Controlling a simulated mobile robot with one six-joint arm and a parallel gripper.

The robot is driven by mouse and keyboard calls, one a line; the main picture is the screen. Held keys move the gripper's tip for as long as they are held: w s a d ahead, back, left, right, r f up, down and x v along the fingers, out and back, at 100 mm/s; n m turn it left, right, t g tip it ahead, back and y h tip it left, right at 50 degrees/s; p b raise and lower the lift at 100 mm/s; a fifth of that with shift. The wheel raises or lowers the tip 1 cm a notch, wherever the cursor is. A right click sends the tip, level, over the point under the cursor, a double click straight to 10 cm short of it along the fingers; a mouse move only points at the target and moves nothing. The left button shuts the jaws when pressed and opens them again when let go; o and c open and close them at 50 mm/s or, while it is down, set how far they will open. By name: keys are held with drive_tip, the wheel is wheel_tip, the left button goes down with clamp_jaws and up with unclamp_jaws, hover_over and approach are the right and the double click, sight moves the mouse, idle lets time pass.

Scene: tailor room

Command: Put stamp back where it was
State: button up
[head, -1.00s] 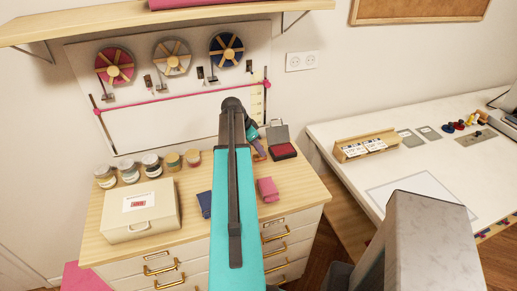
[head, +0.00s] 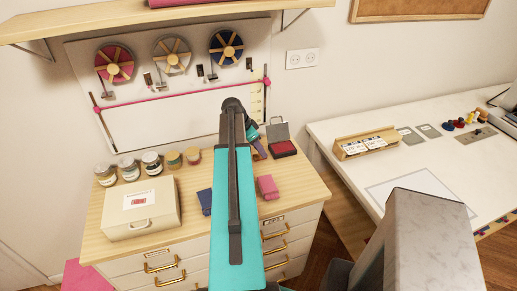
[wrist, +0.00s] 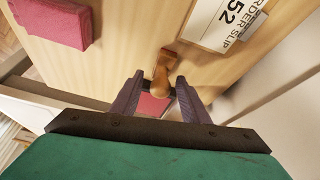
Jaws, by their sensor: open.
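The stamp's wooden handle (wrist: 162,76) shows in the wrist view between the two fingers of my gripper (wrist: 155,88). The fingers are open, one on each side of the handle. The stamp's base is hidden or hard to make out, and a reddish patch shows behind the handle. In the head view my gripper (head: 259,147) is low over the right back of the dresser top, just left of an open ink pad case (head: 283,149) with a red pad. The arm hides part of that area.
An order slip card (wrist: 225,22) lies close to the stamp. A pink block (head: 267,187) and a blue block (head: 205,201) lie on the dresser top (head: 180,204). A cream box (head: 140,208) and several jars (head: 151,163) stand left. A white table (head: 350,135) stands to the right.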

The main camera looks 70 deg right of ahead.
drive_tip(key=shift+r, duration=0.15)
drive_tip(key=b+v, duration=0.3)
drive_tip(key=v, duration=0.9)
idle(0.3)
idle(0.7)
